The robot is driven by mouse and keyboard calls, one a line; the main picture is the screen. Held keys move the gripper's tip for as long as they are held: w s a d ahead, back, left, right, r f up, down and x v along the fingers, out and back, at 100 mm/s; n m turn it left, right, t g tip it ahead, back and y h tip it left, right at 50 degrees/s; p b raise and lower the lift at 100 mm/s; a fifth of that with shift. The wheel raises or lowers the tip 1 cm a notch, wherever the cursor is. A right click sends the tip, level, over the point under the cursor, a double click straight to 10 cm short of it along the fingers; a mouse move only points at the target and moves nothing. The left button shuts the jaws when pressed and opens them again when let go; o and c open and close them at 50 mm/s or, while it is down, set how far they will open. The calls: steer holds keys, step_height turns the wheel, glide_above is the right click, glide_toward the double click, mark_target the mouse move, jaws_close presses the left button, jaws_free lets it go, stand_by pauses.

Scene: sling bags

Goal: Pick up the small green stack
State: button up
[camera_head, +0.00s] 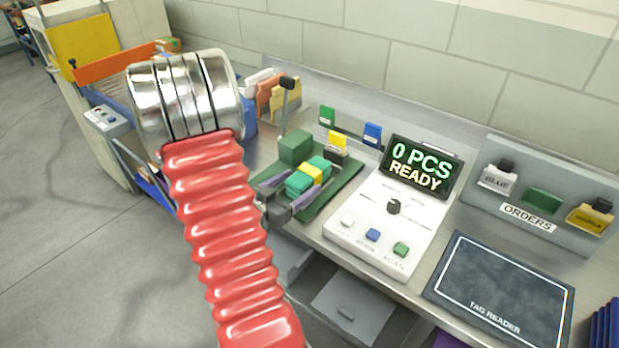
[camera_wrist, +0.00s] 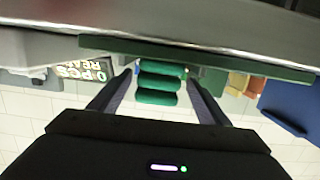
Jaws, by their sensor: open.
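A small green stack (camera_head: 299,184) with a yellow piece (camera_head: 311,173) across its middle lies on the dark green mat (camera_head: 346,181) in the head view. In the wrist view the green stack (camera_wrist: 157,82) shows as a pile of green rolls between the fingers. My gripper (camera_head: 305,181) is open, its two purple-grey fingers on either side of the stack. In the wrist view my gripper (camera_wrist: 160,78) shows a gap between each finger and the stack. A taller green block (camera_head: 296,146) stands just behind the stack.
A counter console (camera_head: 384,222) reading "0 PCS READY" (camera_head: 419,166) stands right of the mat. A tag reader pad (camera_head: 505,290) and an orders rack (camera_head: 541,200) are further right.

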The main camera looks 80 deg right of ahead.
mark_target(309, 176)
steer(key=shift+s+x, duration=0.2)
steer(key=shift+x, duration=2.35)
steer(key=shift+r, duration=0.2)
steer(key=c, duration=1.3)
steer(key=shift+c, duration=0.3)
steer(key=shift+r, duration=0.1)
steer(key=shift+r, duration=4.9)
steer(key=shift+w, duration=0.1)
